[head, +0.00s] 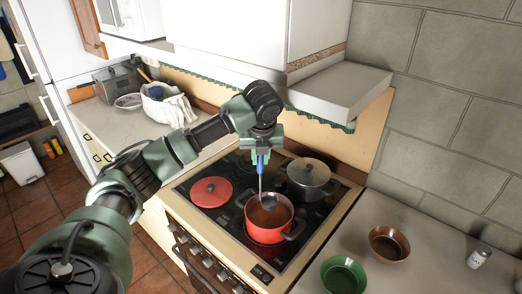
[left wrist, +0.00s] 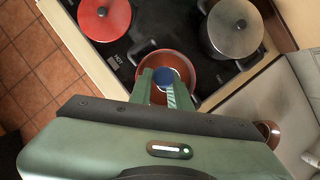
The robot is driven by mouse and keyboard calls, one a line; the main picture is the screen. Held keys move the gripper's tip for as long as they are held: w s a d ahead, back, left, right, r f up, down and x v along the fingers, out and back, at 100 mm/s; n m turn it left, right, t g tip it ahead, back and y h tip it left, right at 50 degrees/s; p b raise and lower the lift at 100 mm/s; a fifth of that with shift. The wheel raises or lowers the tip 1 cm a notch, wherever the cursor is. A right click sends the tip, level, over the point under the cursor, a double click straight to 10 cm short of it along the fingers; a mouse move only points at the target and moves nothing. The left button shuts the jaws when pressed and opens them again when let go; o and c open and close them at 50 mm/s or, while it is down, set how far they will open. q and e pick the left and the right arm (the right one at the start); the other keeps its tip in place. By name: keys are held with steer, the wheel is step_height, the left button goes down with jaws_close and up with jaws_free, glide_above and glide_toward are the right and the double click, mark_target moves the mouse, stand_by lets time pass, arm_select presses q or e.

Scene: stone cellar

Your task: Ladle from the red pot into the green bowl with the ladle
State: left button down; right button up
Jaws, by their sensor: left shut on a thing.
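The red pot (head: 268,228) stands open on the stove, with reddish-brown contents or interior showing. My left gripper (head: 262,152) is above it, pointing down, and is shut on the blue handle of the ladle (head: 261,170). The ladle hangs nearly upright, its grey bowl within the pot's opening; I cannot tell how full it is. In the left wrist view the blue handle end (left wrist: 165,76) sits between the fingers, over the red pot (left wrist: 183,60). The green bowl (head: 343,276) is on the counter to the right of the stove, apart from the ladle. My right gripper is not in view.
A lidded grey pot (head: 309,177) stands close behind the red pot. A red lid (head: 211,191) lies on the stove at left. A brown bowl (head: 389,244) and a salt shaker (head: 478,257) are on the right counter. A white shelf (head: 335,88) overhangs behind.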

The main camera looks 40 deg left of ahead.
mark_target(260, 183)
arm_select(q)
steer(key=shift+f, duration=4.6)
step_height(260, 183, up, 11)
steer(key=shift+w, duration=0.1)
